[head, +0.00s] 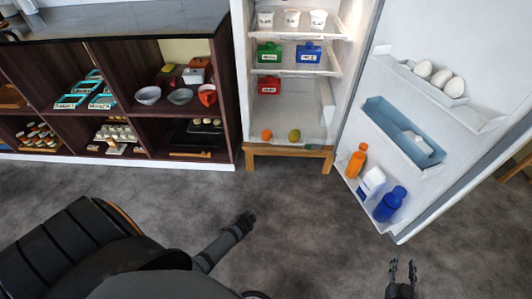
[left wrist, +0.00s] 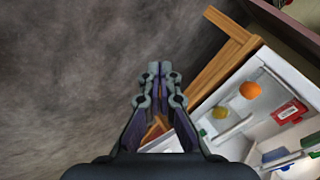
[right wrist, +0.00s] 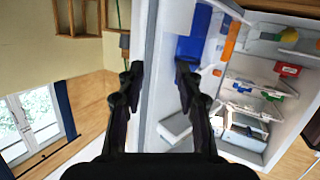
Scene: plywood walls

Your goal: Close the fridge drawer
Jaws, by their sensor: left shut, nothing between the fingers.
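The white fridge (head: 240,60) stands open at the back, on a wooden base. Its low compartment holds an orange (head: 266,135) and a yellow-green fruit (head: 294,135); I cannot clearly make out a drawer front there. The fridge door (head: 432,150) is swung wide to the right. My left gripper (head: 246,222) is shut and empty, above the floor in front of the fridge; in the left wrist view its fingertips (left wrist: 160,68) meet, apart from the fridge. My right gripper (head: 403,268) is open and empty, near the door's lower edge; the right wrist view shows its fingers (right wrist: 160,78) spread.
The door carries eggs (head: 440,78), a blue bin (head: 400,135), an orange bottle (head: 357,160) and a blue bottle (head: 390,203). Fridge shelves hold cups and coloured boxes. A dark shelf unit (head: 228,100) stands left of the fridge. Grey floor (head: 300,210) in front is clear.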

